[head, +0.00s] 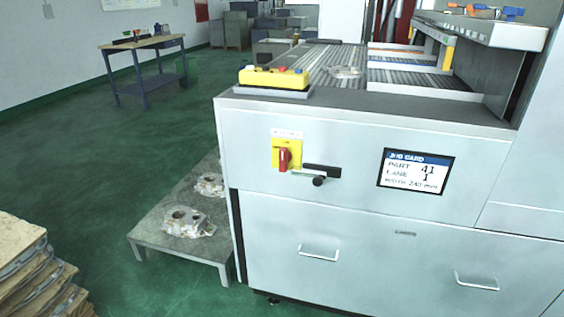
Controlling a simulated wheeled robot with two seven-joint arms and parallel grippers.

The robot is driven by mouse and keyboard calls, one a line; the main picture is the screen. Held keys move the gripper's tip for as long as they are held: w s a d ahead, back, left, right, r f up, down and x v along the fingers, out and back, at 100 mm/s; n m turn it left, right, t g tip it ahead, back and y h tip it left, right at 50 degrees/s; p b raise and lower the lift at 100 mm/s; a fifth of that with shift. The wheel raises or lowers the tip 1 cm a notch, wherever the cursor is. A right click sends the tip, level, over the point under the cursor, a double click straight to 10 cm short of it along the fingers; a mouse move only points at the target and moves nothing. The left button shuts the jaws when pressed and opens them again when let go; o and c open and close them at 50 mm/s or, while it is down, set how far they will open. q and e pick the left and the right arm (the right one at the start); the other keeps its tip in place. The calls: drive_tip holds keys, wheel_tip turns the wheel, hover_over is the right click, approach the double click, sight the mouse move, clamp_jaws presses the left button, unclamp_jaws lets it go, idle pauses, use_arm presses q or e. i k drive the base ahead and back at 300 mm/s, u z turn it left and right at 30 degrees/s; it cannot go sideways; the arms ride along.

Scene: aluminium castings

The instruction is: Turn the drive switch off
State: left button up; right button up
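The drive switch (284,159) is a red rotary handle on a yellow plate, on the upper left of the grey machine's front panel (350,135). The red handle appears to stand upright. A small pale label sits above the plate, too small to read. Right of the switch is a black slot with a lever and a dark round knob (319,181). Neither of my grippers shows in the head view, and nothing touches the switch.
A job card screen (414,172) is right of the switch. A yellow button box (274,78) sits on the machine top. A low table (158,237) with castings (187,221) stands at the machine's left. Stacked cardboard (22,245) is at lower left. Green floor between is clear.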

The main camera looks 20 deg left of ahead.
sight(284, 156)
drive_tip(key=u, duration=0.5)
drive_tip(key=k, duration=0.6)
drive_tip(key=u, duration=0.95)
drive_tip(key=i, duration=1.2)
drive_tip(key=z, duration=0.9)
